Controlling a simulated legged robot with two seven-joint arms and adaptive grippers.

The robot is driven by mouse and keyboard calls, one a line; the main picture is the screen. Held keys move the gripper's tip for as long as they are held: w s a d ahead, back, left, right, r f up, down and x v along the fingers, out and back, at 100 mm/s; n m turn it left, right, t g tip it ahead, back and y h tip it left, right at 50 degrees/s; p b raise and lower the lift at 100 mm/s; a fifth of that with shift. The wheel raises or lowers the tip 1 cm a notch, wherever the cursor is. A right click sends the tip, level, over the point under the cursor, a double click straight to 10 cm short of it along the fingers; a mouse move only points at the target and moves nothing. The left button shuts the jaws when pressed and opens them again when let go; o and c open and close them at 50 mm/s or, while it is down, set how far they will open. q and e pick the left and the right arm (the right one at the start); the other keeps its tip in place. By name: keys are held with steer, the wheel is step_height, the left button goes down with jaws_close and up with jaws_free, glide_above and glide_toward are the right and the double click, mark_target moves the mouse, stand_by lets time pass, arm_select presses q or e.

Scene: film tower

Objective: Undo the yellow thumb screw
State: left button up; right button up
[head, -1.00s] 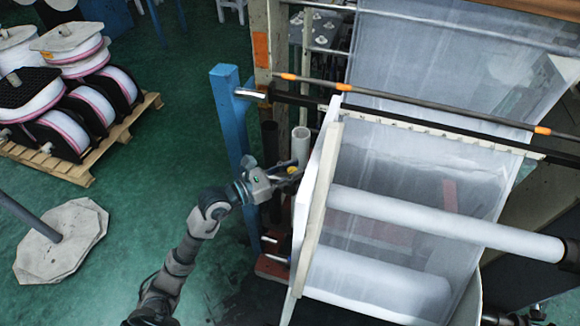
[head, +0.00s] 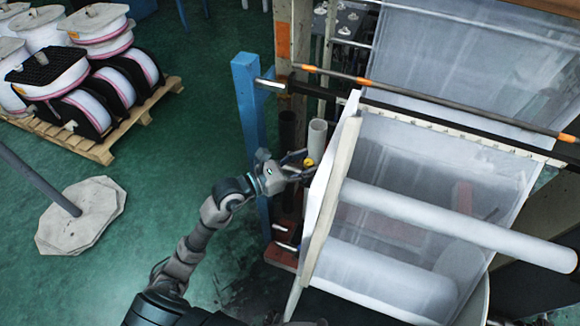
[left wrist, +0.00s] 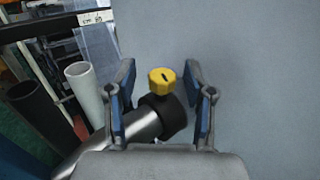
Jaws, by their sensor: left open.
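The yellow thumb screw (left wrist: 162,81) stands on a black collar (left wrist: 161,117) at the end of a metal bar (left wrist: 125,135), against a grey plate (left wrist: 230,60). In the left wrist view my left gripper (left wrist: 161,88) is open, with one blue-padded finger on each side of the screw. Gaps show between the screw and both fingers. In the head view the screw (head: 309,162) is a small yellow spot by the fingers of my left gripper (head: 303,165), beside the white side plate (head: 328,180). My right gripper is not in view.
A blue post (head: 247,115) stands left of the gripper. Dark and pale upright tubes (head: 317,140) stand just behind it. Film rollers (head: 450,222) lie to the right. A pallet of reels (head: 95,150) and an octagonal base (head: 82,215) are on the left floor.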

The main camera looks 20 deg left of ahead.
arm_select(q)
steer(key=v, duration=1.1)
steer(key=shift+a, duration=0.25)
